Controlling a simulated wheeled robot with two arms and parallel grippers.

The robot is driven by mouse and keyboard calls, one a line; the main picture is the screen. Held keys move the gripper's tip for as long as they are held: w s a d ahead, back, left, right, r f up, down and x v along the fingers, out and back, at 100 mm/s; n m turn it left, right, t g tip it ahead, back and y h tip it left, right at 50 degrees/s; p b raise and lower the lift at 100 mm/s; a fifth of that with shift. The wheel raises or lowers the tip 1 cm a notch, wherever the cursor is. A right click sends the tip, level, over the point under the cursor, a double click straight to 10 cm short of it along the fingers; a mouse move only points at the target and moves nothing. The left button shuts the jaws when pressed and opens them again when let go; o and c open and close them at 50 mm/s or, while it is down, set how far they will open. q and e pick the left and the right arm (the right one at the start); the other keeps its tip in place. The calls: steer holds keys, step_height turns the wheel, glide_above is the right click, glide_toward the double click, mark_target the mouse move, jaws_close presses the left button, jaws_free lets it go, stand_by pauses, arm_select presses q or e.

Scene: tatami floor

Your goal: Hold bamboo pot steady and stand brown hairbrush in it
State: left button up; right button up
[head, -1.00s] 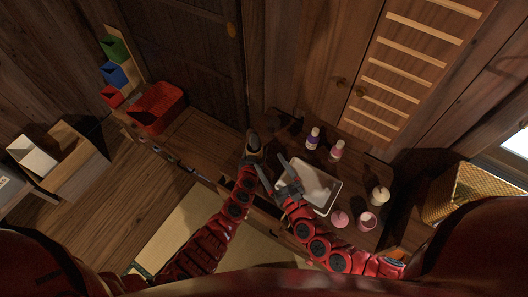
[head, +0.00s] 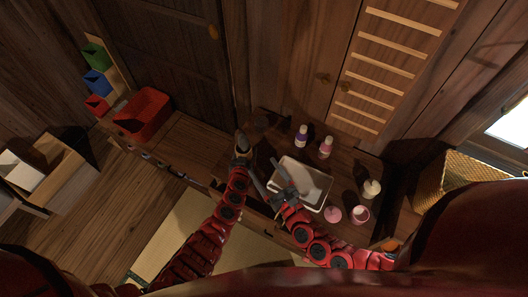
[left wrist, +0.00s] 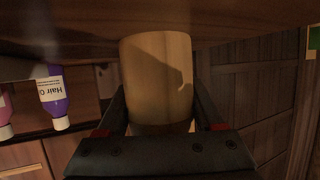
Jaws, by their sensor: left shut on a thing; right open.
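The bamboo pot (left wrist: 157,80) is a pale tan cylinder between the fingers of my left gripper (left wrist: 160,112), which is shut on it, in the left wrist view. In the head view my left gripper (head: 242,150) is at the back of the low wooden counter, left of the tray; the pot is too dark to make out there. My right gripper (head: 263,170) is open, its fingers pointing up-left near the tray's left edge, close beside my left gripper. I cannot make out the brown hairbrush in either view.
A white tray (head: 318,183) lies under my right gripper. Purple (head: 301,136) and pink (head: 325,147) bottles stand behind it. A pink jar (head: 361,214), pink lid (head: 333,214) and cream container (head: 371,188) stand right. A red bin (head: 143,113) sits at the left.

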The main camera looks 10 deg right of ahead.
arm_select(q)
steer(key=o, duration=1.4)
steer(key=shift+s, duration=0.1)
